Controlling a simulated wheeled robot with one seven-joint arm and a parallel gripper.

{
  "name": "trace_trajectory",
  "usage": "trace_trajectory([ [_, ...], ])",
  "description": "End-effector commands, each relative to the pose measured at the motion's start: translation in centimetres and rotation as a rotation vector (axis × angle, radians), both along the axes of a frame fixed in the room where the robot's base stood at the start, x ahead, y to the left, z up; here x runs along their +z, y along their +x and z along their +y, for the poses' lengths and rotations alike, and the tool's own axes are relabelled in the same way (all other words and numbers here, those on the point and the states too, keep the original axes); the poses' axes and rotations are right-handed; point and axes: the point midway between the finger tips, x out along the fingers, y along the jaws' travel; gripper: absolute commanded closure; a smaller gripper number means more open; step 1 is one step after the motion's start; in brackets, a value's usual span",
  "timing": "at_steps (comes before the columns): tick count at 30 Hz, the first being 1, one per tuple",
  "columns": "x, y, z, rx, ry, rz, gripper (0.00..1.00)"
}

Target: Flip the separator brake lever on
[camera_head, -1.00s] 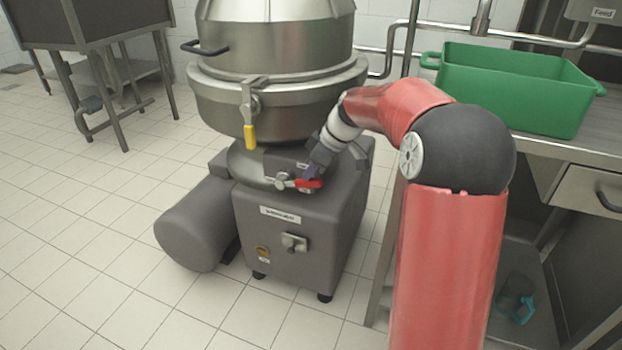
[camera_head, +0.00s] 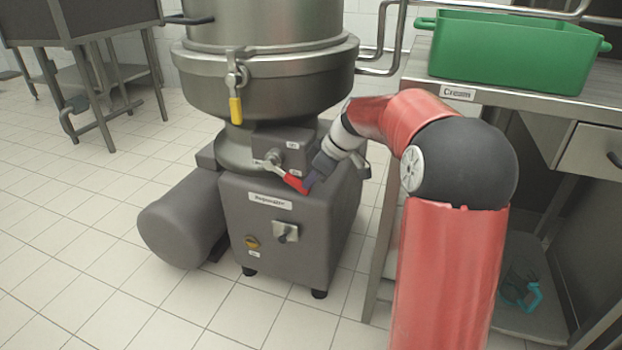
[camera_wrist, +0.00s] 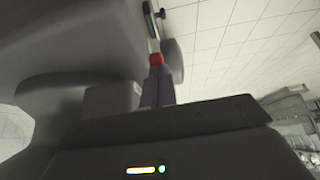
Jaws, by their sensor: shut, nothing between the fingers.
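The separator (camera_head: 300,235) is a grey machine with a steel bowl (camera_head: 262,92) above its motor housing. Its red-handled brake lever (camera_head: 294,183) sticks out from a small block on the housing and slopes down to the right. My gripper (camera_head: 309,184) is shut, with its tips at the red end of the lever, seemingly touching it and not gripping it. In the wrist view the red handle (camera_wrist: 156,59) shows just beyond my fingertips (camera_wrist: 157,75). The exact contact is too small to tell.
A yellow-handled clamp (camera_head: 236,108) hangs on the bowl. A knob (camera_head: 286,232) sits on the housing front. A steel table (camera_head: 485,97) with a green bin (camera_head: 515,55) stands on the right. Tiled floor (camera_head: 80,220) is clear at the left.

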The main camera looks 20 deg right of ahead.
Motion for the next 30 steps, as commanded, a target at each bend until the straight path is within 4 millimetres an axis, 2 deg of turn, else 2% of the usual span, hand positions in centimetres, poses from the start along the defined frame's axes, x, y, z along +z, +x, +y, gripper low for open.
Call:
trace_trajectory([
  [6, -0.7, 0.0, 0.1, 0.001, 0.0, 0.001, 1.0],
  [23, -1.2, 0.0, 0.2, 0.002, 0.001, 0.008, 1.0],
  [26, -0.5, 0.0, 0.2, 0.003, 0.001, 0.008, 1.0],
  [30, 1.9, 0.0, 0.1, 0.002, 0.0, 0.003, 1.0],
])
